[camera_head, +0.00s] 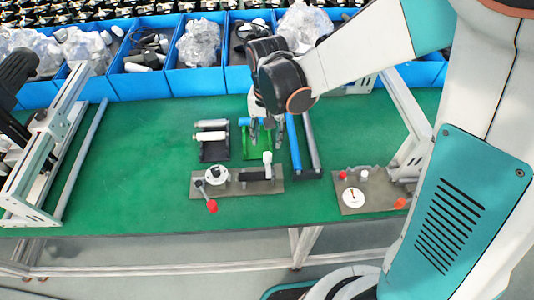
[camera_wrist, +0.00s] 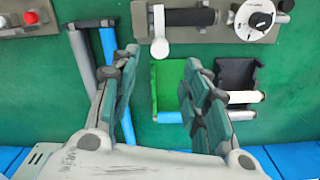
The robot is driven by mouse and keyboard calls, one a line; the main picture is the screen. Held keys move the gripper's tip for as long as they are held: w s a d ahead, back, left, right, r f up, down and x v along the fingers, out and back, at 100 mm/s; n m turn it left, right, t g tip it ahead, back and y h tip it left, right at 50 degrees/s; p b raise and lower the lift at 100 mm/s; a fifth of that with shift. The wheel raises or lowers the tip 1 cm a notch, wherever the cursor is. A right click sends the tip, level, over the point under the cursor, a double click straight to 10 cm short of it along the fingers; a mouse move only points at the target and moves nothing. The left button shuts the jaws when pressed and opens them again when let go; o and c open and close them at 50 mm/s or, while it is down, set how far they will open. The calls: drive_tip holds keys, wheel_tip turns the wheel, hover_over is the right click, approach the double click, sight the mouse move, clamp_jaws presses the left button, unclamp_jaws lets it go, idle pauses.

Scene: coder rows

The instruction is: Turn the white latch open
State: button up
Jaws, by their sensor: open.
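The white latch (camera_head: 267,158) stands at the right end of a dark bar on a grey-brown plate (camera_head: 237,188). In the wrist view the latch (camera_wrist: 159,25) shows as a white lever with a round end, at the left end of the dark bar. My gripper (camera_head: 262,132) is open above the green table, behind the latch. In the wrist view my gripper (camera_wrist: 162,60) has its two fingers spread, with the latch ahead between their tips. The latch is apart from the fingers, and nothing is held.
The plate also carries a white dial (camera_head: 216,174) and a red-tipped lever (camera_head: 212,206). A second plate (camera_head: 375,188) lies to the right. A black tray (camera_head: 213,152), a green tray (camera_wrist: 164,78) and long tubes (camera_head: 293,143) lie nearby. Blue bins (camera_head: 195,82) line the back.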

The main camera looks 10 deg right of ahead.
sight(268, 155)
wheel_tip(268, 155, down, 9)
drive_tip(key=b, duration=0.5)
drive_tip(key=shift+f+b, duration=0.1)
drive_tip(key=shift+b, duration=0.2)
clamp_jaws()
